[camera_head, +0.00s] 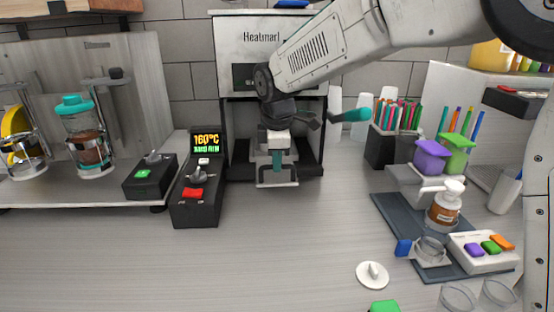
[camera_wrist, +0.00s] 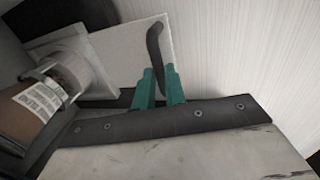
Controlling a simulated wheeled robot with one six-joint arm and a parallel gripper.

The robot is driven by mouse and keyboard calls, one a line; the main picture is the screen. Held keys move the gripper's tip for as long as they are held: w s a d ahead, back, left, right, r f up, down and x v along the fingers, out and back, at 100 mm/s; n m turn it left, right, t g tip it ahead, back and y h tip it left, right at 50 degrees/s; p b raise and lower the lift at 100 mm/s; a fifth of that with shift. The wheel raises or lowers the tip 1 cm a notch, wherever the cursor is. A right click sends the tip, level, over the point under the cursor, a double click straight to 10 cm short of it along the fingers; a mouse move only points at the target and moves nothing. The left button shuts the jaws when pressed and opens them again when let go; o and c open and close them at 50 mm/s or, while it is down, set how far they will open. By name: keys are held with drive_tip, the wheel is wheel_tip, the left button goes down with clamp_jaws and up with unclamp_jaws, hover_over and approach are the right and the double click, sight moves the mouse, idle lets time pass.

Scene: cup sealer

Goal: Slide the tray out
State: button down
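The cup sealer (camera_head: 257,42) stands against the back wall, its dark bay open at the front. The grey tray (camera_head: 277,184) juts a little from the bay, low down. In the wrist view the pale tray plate (camera_wrist: 125,50) has a dark curved handle (camera_wrist: 154,42). A cup with a brown drink and a white label (camera_wrist: 38,97) sits in a holder at the left there. My gripper (camera_head: 277,168) points down at the tray front. Its teal fingers (camera_wrist: 159,72) stand on either side of the handle's end. Whether they press on it is not clear.
A control box (camera_head: 197,190) reading 160°C stands left of the sealer. A dark mat (camera_head: 392,210) with a bottle and small holders lies at right. The counter (camera_head: 285,225) in front is clear.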

drive_tip(key=shift+s, duration=0.15)
drive_tip(key=s+d, duration=0.1)
drive_tip(key=s, duration=1.5)
drive_tip(key=shift+d, duration=0.25)
drive_tip(key=c, duration=1.5)
unclamp_jaws()
drive_tip(key=shift+s, duration=0.1)
drive_tip(key=shift+o, duration=0.2)
drive_tip(key=shift+r, duration=0.1)
wheel_tip(320, 180, up, 8)
drive_tip(key=s, duration=0.1)
drive_tip(key=shift+s+f, duration=0.2)
drive_tip(key=shift+s, duration=0.05)
